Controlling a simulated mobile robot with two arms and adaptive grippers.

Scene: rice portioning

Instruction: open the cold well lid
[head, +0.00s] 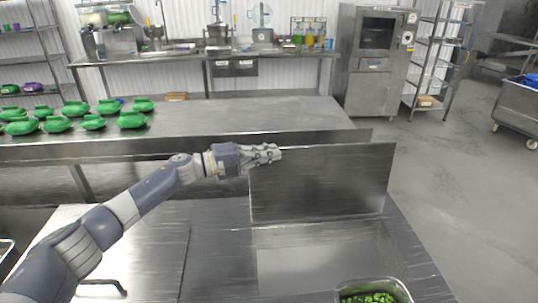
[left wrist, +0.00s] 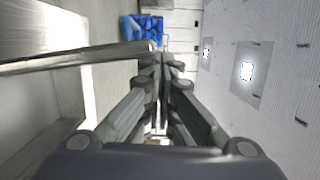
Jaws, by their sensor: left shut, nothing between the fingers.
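The cold well lid (head: 325,184) is a flat steel panel standing about upright at the back of the right half of the metal counter. In front of it is a pale rectangular area (head: 330,262), seemingly the well's opening. My left gripper (head: 278,153) is shut and empty at the lid's upper left corner; I cannot tell whether it touches. In the left wrist view, its closed fingers (left wrist: 164,62) point ahead, with a steel panel edge (left wrist: 80,58), probably the lid's, close on the left. My right gripper is not in view.
A flat panel with a dark handle (head: 102,284) lies on the counter at left. A metal pan of chopped greens (head: 368,298) sits at the front right. Behind is a steel table (head: 250,112) with several green bowls (head: 132,120). A blue-filled cart (head: 520,108) stands far right.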

